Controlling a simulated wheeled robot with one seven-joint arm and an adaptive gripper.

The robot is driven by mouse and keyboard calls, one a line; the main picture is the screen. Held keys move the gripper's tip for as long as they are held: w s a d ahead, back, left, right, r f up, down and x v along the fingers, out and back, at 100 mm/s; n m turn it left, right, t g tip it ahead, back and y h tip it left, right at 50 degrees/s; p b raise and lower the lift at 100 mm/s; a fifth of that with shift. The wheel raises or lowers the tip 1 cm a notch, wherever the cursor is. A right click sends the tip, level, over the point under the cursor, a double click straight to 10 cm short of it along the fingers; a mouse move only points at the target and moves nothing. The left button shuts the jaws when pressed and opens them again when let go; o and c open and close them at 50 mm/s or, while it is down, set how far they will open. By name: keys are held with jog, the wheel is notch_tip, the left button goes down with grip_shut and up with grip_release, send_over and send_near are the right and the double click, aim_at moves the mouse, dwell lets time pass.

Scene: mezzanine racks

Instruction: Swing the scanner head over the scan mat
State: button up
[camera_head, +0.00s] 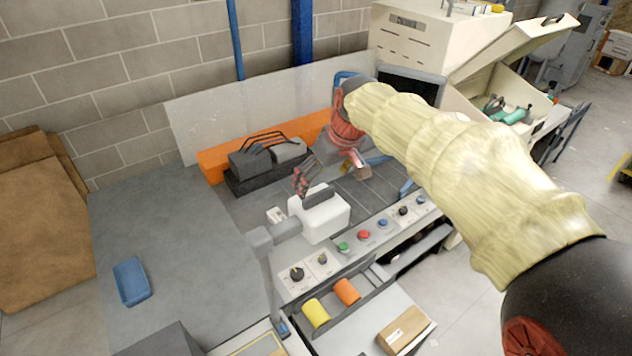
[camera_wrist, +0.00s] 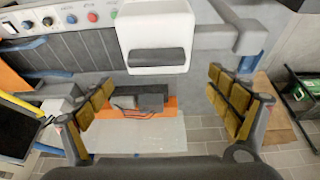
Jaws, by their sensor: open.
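The scanner head (camera_head: 322,216) is a white box with a dark grey handle, on a grey swing arm (camera_head: 280,232) reaching left. In the wrist view the scanner head (camera_wrist: 155,50) is at top centre, with its arm going right. A dark grooved panel (camera_head: 375,187), which looks like the scan mat, lies right of the scanner head. It also shows in the wrist view (camera_wrist: 80,62), left of the head. My gripper (camera_head: 328,172) is open and empty, just behind and above the head. In the wrist view its padded fingers (camera_wrist: 160,88) are wide apart, with the head between and beyond their tips.
A control strip (camera_head: 365,235) with knobs and buttons runs in front. A monitor (camera_head: 412,85) is at right. The left counter is mostly clear around a blue tray (camera_head: 131,282).

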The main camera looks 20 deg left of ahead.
aim_at(320, 192)
jog(key=f, duration=0.2)
jog(key=w+f, duration=0.1)
jog(key=shift+w+d+p, duration=0.1)
jog(key=shift+d+p, duration=0.25)
jog(key=shift+p, duration=0.05)
jog(key=a+f, duration=0.2)
jog(key=f, duration=0.1)
jog(key=shift+w+p, duration=0.1)
jog(key=shift+p, duration=0.25)
jog(key=shift+w+f, duration=0.4)
jog(key=shift+f, duration=0.05)
jog(key=shift+s+a, duration=0.15)
jog(key=shift+c, duration=1.3)
jog(key=c, duration=1.4)
jog(key=shift+d, duration=0.2)
